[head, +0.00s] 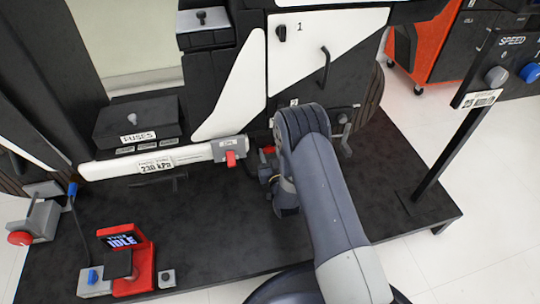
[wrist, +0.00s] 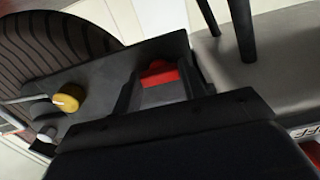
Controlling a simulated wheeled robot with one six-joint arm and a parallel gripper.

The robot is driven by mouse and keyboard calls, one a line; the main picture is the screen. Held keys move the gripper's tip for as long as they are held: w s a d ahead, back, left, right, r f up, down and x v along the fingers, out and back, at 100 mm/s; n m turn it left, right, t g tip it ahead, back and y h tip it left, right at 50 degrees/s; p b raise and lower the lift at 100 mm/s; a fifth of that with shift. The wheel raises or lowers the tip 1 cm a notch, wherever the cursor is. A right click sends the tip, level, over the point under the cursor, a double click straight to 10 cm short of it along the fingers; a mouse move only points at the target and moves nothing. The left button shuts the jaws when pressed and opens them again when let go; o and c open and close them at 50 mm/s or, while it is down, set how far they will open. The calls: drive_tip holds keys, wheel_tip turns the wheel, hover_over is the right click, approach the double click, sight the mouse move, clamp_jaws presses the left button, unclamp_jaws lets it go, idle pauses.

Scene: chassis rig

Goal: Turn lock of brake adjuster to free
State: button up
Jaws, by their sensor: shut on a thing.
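In the wrist view, a red piece (wrist: 158,75), which looks like the lock of the brake adjuster, sits between the dark fingers of my gripper (wrist: 158,92). The gripper is shut on it. A dark plate (wrist: 100,82) lies beside the fingers and carries a yellow knob (wrist: 66,98) with a thin silver rod. In the head view, my gripper (head: 268,174) is low beside the chassis, and a bit of red (head: 268,150) shows next to it. My arm hides most of the adjuster there. The lock's marking and exact angle cannot be read.
A grey box with a red switch (head: 231,159) is on the white rail, close left of my gripper. A ribbed tyre (head: 368,100) is to the right. A red display stand (head: 127,262) reads IDLE. The dark platform (head: 215,235) is mostly clear in front.

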idle(0.4)
drive_tip(key=o, duration=1)
drive_tip(key=p+v, duration=0.3)
drive_tip(key=v, duration=0.7)
drive_tip(key=shift+s+d, duration=0.1)
drive_tip(key=shift+s, duration=0.25)
drive_tip(key=shift+w, duration=0.1)
